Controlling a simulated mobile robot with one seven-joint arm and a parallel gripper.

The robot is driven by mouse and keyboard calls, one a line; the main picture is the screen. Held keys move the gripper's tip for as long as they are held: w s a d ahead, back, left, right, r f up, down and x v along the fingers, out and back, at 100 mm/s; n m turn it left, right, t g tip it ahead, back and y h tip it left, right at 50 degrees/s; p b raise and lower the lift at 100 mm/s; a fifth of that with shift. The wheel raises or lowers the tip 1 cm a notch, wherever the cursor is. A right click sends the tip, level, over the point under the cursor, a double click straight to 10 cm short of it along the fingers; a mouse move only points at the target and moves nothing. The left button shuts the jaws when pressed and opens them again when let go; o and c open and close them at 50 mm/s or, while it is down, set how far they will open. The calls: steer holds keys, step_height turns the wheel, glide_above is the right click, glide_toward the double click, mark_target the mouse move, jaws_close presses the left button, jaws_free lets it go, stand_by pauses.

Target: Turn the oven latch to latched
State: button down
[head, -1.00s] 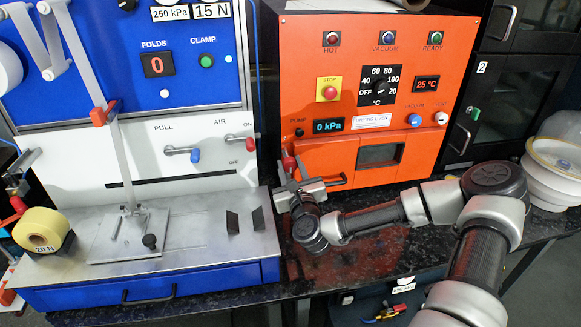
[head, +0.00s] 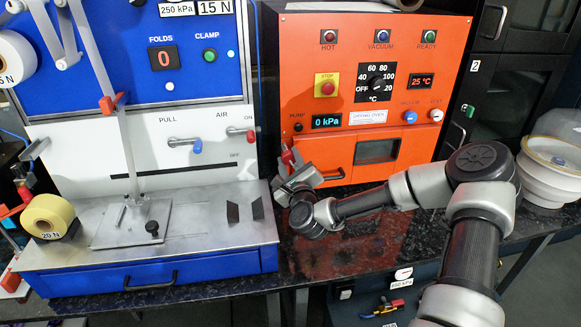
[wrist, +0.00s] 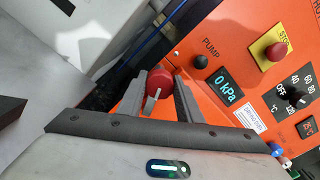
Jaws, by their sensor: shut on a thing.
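The oven latch is a red-ended handle (head: 288,157) at the left edge of the orange drying oven (head: 310,60). It also shows in the wrist view as a red knob (wrist: 160,79) with a pale bar across its front. My gripper (head: 291,171) is at the latch, tilted, with its fingers on either side of it. In the wrist view my gripper (wrist: 166,88) is shut on the red knob. The latch's base and any position marks are hidden by the fingers. The oven door (head: 420,147) has a dark window and a black bar handle, partly behind my gripper.
A blue and white test machine (head: 150,280) stands close on the left, with a metal deck beside my gripper. The dark bench top (head: 350,255) below my arm is clear. A white round vessel (head: 553,165) stands at the right.

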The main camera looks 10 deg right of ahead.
steer(key=n+b, duration=0.3)
steer(key=n, duration=0.3)
steer(key=shift+f, duration=0.2)
steer(key=n+b, duration=0.2)
steer(key=n, duration=0.2)
steer(key=shift+n, duration=0.3)
steer(key=shift+n+b, duration=0.9)
steer(key=shift+n, duration=0.2)
steer(key=shift+r, duration=0.1)
steer(key=c, duration=1.3)
jaws_free()
steer(key=shift+o, duration=0.2)
steer(key=s+r+p, duration=0.1)
steer(key=s+p, duration=0.6)
steer(key=s, duration=0.8)
steer(key=shift+p, duration=0.3)
